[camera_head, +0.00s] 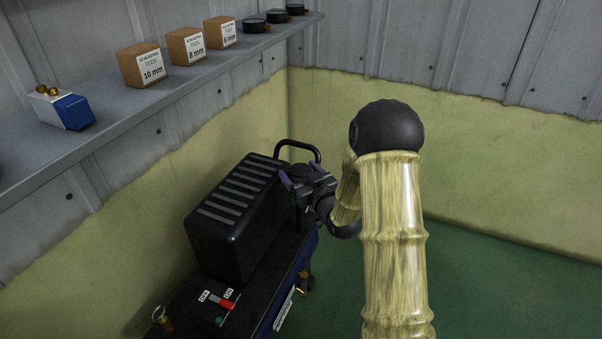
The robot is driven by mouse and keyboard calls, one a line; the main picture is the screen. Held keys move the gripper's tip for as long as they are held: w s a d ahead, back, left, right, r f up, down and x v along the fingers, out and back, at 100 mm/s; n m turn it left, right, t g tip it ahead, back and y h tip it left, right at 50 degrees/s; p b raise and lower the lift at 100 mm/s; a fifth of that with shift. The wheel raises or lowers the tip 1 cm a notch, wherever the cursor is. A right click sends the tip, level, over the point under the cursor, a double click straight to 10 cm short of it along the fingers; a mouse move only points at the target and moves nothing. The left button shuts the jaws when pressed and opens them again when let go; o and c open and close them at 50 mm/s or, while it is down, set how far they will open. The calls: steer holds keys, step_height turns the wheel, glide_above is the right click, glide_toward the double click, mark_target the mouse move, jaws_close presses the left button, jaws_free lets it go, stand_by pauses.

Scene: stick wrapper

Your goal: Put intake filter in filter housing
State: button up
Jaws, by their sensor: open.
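My gripper (291,180) is a dark tool with purplish fingers at the end of my bamboo-like arm. It is open and sits at the right end of a black ribbed machine cover (235,225), close to a curved black handle (318,150). I cannot tell whether it touches the machine. I cannot pick out the intake filter or the filter housing with certainty; the gripper and arm hide part of the machine's right end. Several small round black parts (276,16) lie at the far end of the shelf, and I cannot tell what they are.
A panel with a red switch (227,303) and brass fittings are at the machine's near end. Green floor (500,285) lies open at right.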

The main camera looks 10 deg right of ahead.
steer(key=p+v, duration=0.2)
steer(key=v, duration=1)
steer(key=shift+r, duration=0.1)
steer(key=s+a+m+g+h, duration=0.3)
steer(key=s+g+h, duration=0.2)
steer(key=s+g, duration=0.9)
steer(key=s, duration=0.3)
steer(key=shift+s+g, duration=0.3)
steer(key=shift+s, duration=0.1)
steer(key=shift+a, duration=0.15)
